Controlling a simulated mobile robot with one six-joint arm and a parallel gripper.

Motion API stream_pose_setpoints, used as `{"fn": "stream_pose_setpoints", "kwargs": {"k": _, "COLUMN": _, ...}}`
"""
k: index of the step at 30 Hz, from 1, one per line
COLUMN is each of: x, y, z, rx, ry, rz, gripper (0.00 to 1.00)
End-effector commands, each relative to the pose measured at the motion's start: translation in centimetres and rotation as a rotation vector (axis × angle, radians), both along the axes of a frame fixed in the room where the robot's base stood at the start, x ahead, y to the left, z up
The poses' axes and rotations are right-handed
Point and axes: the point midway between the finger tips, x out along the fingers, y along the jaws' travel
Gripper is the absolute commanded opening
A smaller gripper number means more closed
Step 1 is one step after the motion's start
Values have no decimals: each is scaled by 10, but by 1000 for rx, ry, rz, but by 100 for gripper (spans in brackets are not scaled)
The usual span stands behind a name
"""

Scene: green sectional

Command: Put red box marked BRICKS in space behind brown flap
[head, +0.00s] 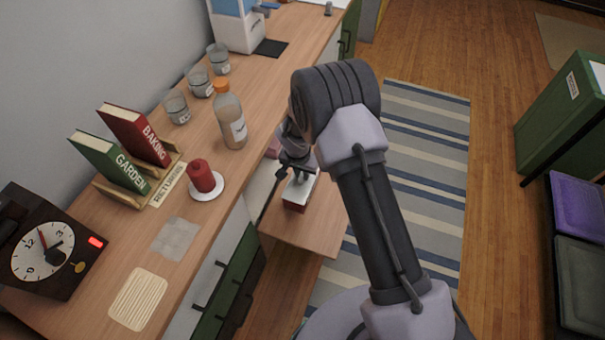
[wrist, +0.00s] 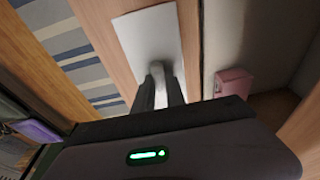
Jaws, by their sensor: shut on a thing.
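The red box (head: 296,207) shows a pale top and a red side in the head view, over the lowered brown flap (head: 318,232). I cannot read any marking on it. My gripper (head: 299,176) points down and is shut on the box. In the wrist view the fingers (wrist: 160,84) meet at the near end of the box's white top (wrist: 150,38). I cannot tell whether the box touches the flap. The space (wrist: 262,48) behind the flap shows pale on the right of the wrist view; my arm partly hides it in the head view.
A pink box (wrist: 235,83) stands in that space. The counter above holds an orange-capped bottle (head: 230,118), a red candle (head: 202,177) on a saucer, glass jars, books and a clock (head: 45,247). A striped rug (head: 425,145) covers the floor on the right.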

Motion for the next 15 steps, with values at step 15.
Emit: {"fn": "stream_pose_setpoints", "kwargs": {"k": 15, "x": 0, "y": 0, "z": -45, "rx": 0, "ry": 0, "rz": 0, "gripper": 0}}
